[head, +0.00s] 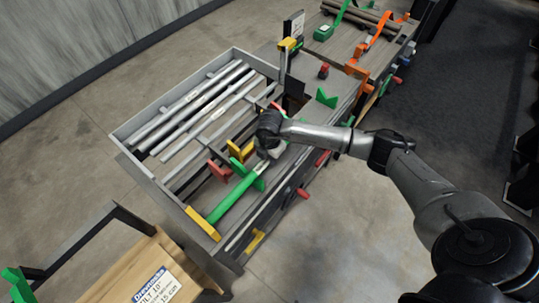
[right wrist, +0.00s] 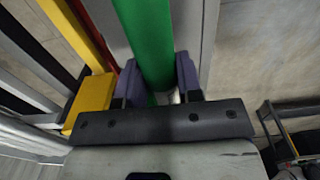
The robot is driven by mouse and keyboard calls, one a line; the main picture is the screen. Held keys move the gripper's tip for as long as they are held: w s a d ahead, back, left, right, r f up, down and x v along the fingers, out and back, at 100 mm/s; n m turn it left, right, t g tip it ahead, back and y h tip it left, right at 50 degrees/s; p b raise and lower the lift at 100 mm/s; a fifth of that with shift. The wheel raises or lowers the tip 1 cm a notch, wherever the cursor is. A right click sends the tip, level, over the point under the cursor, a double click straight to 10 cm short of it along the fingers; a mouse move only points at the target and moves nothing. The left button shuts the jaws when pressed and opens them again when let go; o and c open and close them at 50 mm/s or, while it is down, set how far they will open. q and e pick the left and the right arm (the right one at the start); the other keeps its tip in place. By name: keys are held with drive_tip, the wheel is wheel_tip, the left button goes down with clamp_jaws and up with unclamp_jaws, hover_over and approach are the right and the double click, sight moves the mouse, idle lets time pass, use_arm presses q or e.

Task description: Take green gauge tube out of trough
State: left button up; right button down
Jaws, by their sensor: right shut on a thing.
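The green gauge tube (head: 232,202) lies lengthwise along the near side of the grey bench, with a pale end toward my gripper. My right gripper (head: 264,158) is at the tube's upper end in the head view. In the right wrist view, its two dark fingers stand on either side of the green tube (right wrist: 152,45), shut on it. A grey surface (right wrist: 192,22), which looks like part of the trough, runs beside the tube. I cannot tell whether the tube touches the trough bottom. My left gripper is not in view.
Yellow (head: 240,151), red (head: 219,171) and green (head: 260,183) brackets stand close around the tube. Several steel tubes (head: 195,105) lie in the rack behind. A wooden board with a label (head: 157,287) is at the lower left. The floor (head: 310,265) at front is clear.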

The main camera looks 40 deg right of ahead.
drive_tip(key=shift+d, duration=0.3)
drive_tip(key=shift+w+d, duration=0.1)
drive_tip(key=shift+d, duration=0.25)
drive_tip(key=shift+d, duration=0.3)
drive_tip(key=c, duration=0.9)
unclamp_jaws()
drive_tip(key=shift+o, duration=1)
wheel_tip(320, 180, up, 14)
drive_tip(key=p, duration=0.1)
drive_tip(key=shift+p, duration=0.3)
